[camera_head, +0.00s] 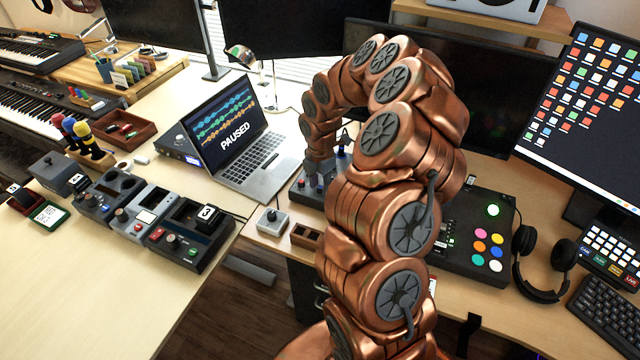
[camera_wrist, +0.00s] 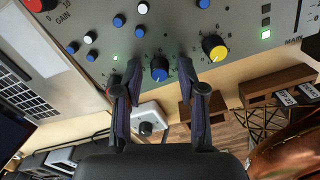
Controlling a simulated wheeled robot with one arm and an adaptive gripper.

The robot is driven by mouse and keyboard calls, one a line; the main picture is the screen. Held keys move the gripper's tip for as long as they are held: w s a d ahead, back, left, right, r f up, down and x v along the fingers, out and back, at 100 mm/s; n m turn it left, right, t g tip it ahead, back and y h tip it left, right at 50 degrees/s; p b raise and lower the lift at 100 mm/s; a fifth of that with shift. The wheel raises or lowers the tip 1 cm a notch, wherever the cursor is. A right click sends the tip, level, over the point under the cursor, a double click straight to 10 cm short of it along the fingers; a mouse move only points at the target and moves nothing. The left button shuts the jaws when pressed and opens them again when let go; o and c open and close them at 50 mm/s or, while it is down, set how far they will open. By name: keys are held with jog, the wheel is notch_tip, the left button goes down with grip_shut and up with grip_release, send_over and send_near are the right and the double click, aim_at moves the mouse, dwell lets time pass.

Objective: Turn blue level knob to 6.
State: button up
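A grey control panel (camera_wrist: 165,20) fills the top of the wrist view. A larger blue-topped knob (camera_wrist: 159,70) with a number scale stands near the panel's edge. I cannot read which number its pointer faces. My gripper (camera_wrist: 159,72) has its two dark fingers apart, one on each side of this knob, with a visible gap on both sides. In the head view my copper arm hides most of the panel (camera_head: 306,191) and the gripper.
A yellow-topped knob (camera_wrist: 214,46) is to the right of the blue one. Several small blue and white knobs sit to its left, and a red-topped knob (camera_wrist: 41,4) is at top left. A small grey box with a dark knob (camera_head: 272,221) and a laptop (camera_head: 235,140) are nearby.

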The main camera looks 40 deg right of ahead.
grip_shut()
